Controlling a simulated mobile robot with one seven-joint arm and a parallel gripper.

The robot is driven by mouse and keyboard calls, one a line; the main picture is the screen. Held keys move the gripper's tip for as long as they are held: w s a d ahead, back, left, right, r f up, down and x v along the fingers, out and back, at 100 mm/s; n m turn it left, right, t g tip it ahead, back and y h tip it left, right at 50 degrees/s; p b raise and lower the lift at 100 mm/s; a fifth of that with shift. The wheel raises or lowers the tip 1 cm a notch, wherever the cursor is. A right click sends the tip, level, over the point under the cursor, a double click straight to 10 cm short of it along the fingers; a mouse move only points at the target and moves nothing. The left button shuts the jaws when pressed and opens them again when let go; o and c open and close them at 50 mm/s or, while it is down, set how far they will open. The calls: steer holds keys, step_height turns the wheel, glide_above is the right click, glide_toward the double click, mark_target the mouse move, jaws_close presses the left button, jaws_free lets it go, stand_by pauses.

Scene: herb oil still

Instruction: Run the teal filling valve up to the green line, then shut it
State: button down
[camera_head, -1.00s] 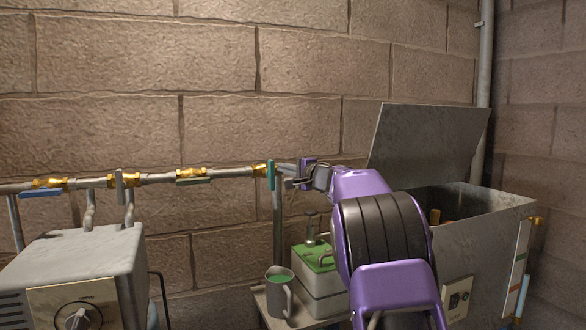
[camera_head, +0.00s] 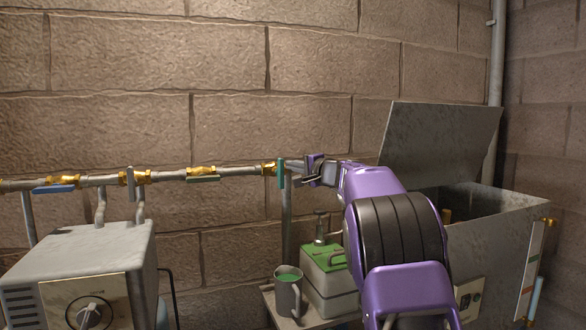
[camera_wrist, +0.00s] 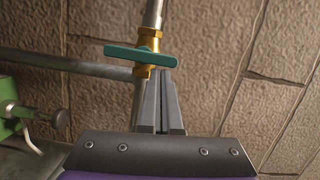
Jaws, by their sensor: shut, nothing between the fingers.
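The teal valve handle (camera_head: 281,174) stands upright, crosswise to the pipe, at the right end of the brass-fitted pipe run in the head view. In the wrist view the teal handle (camera_wrist: 140,56) lies across its brass body (camera_wrist: 149,42). My gripper (camera_head: 303,170) is just right of the handle. Its fingers (camera_wrist: 157,78) are shut and empty, with tips close to the handle; I cannot tell whether they touch it. A white gauge strip (camera_head: 530,262) with coloured marks is on the metal tank's front at the right; I cannot make out its level clearly.
Other handles share the pipe: blue (camera_head: 54,189), grey (camera_head: 130,184) and green (camera_head: 203,179). Below stand a heater box (camera_head: 82,255), a grey mug (camera_head: 288,296) with green contents and a green-topped box (camera_head: 326,259). The open-lidded tank (camera_head: 500,240) is right of my arm.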

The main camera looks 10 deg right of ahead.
mark_target(279, 163)
steer(key=shift+a+r+n+b, duration=0.2)
steer(key=shift+n+b, duration=0.4)
steer(key=shift+n, duration=0.2)
steer(key=shift+s+a+r+n+g+h+b, duration=0.1)
steer(key=shift+a+n+g+h+b, duration=0.2)
steer(key=shift+n, duration=0.5)
steer(key=shift+s+a+r+n+g+h+b, duration=0.1)
steer(key=shift+a+n+h+b, duration=0.15)
steer(key=shift+n+b, duration=0.4)
steer(key=shift+a+r+n+g+h+b, duration=0.1)
steer(key=shift+a+n+g+h+b, duration=0.15)
steer(key=shift+n, duration=0.7)
steer(key=shift+s+a+f+n+h+b, duration=0.1)
steer(key=shift+a+n+h+b, duration=0.25)
steer(key=shift+n, duration=0.55)
steer(key=shift+s+a+n+h+b, duration=0.1)
steer(key=shift+a+n+h, duration=0.25)
steer(key=shift+n, duration=0.55)
steer(key=shift+a+n, duration=0.25)
steer(key=shift+n, duration=0.35)
steer(key=shift+a+f+n+h+b, duration=0.25)
steer(key=shift+n+h+b, duration=0.2)
steer(key=shift+n, duration=0.25)
steer(key=shift+s, duration=0.15)
